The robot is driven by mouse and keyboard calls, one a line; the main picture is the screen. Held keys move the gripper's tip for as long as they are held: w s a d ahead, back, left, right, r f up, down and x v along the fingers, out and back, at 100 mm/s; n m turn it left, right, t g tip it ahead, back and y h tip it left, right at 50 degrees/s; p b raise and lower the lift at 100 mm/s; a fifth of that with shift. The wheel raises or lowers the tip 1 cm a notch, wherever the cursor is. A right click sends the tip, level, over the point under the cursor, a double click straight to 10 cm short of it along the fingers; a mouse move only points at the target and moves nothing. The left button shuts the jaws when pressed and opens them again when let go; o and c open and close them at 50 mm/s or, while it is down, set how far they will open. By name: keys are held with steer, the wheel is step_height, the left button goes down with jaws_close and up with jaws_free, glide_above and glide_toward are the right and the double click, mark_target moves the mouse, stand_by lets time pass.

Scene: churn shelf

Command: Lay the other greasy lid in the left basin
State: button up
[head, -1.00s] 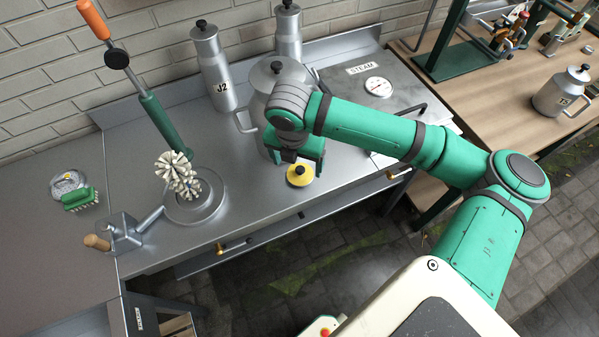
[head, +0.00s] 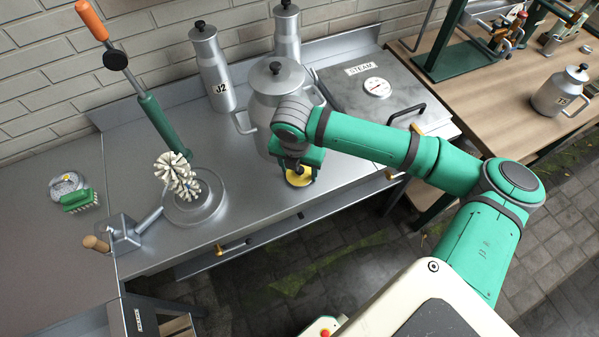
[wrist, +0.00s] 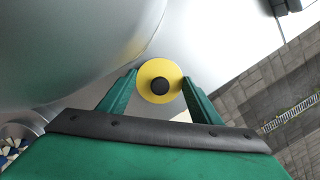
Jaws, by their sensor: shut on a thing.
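A yellow lid with a black knob (head: 300,177) is at the front edge of the steel counter, under my gripper (head: 298,170). In the wrist view the lid (wrist: 149,90) sits between the two green fingers of my gripper (wrist: 160,88), which are shut on it. The fingers hide part of it in the head view. I cannot tell whether it still touches the counter. No basin can be made out for certain in these views.
A large lidded can (head: 275,90) stands close behind my gripper. A steam box (head: 365,92) is to its right. The counter between is clear.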

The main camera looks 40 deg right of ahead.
mark_target(300, 169)
steer(key=shift+a, duration=0.1)
steer(key=shift+r, duration=0.55)
step_height(300, 169, up, 2)
steer(key=shift+r, duration=0.15)
steer(key=s+d+r, duration=0.1)
steer(key=s+r, duration=0.8)
steer(key=s, duration=0.5)
steer(key=shift+r, duration=0.3)
steer(key=shift+w, duration=0.1)
